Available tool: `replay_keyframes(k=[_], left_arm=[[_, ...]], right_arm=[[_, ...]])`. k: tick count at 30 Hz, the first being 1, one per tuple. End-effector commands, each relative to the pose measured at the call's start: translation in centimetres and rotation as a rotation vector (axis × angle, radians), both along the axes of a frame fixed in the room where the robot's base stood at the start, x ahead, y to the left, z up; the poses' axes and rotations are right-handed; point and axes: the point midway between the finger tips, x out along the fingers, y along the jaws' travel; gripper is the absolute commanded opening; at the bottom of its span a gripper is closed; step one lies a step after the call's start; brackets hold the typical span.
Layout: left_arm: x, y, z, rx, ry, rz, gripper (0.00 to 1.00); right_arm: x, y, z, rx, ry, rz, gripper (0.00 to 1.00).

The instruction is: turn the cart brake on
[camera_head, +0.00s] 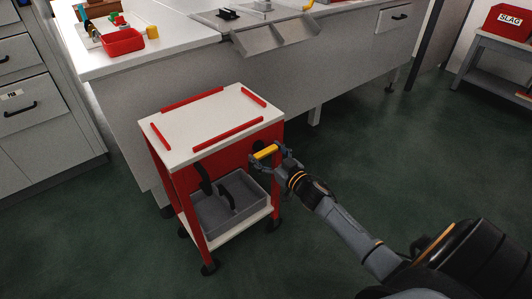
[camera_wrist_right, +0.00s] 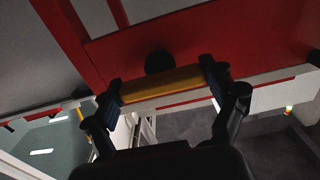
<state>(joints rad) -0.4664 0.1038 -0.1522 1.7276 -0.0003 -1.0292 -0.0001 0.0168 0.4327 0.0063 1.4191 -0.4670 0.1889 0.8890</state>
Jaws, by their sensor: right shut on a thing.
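The cart (camera_head: 205,125) has a white top with red edge strips, a red frame and black wheels, and stands on the green floor in front of the bench. A yellow brake handle (camera_head: 266,152) sticks out at the cart's right side, below the top. My right gripper (camera_head: 268,158) is shut on this handle. In the right wrist view the yellow handle (camera_wrist_right: 162,85) lies between the two dark fingers of the right gripper (camera_wrist_right: 163,86), with the red cart panel (camera_wrist_right: 230,42) behind it. The left gripper is not in view.
A grey bin (camera_head: 243,203) with a dark handle sits on the cart's lower shelf. The bench (camera_head: 310,55) with a metal chute stands close behind the cart. Drawers (camera_head: 25,105) are at the left. A red SLAG box (camera_head: 507,22) is at the far right. The floor right of the cart is clear.

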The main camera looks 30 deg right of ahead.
Motion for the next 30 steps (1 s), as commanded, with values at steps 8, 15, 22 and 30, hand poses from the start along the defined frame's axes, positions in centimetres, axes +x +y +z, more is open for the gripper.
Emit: replay_keyframes(k=[8, 15, 22, 30], left_arm=[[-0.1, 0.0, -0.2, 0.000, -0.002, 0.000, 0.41], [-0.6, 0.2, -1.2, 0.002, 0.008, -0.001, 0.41], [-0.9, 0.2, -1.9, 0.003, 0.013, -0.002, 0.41], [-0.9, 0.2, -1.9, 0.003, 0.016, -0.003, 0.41]], right_arm=[[0.0, 0.0, 0.1, -0.089, -0.008, 0.000, 0.53], [0.0, 0.0, 0.1, -0.273, -0.022, 0.000, 0.53], [0.0, 0.0, 0.1, -0.491, -0.040, -0.001, 0.53], [0.0, 0.0, 0.0, -0.749, -0.060, -0.001, 0.53]])
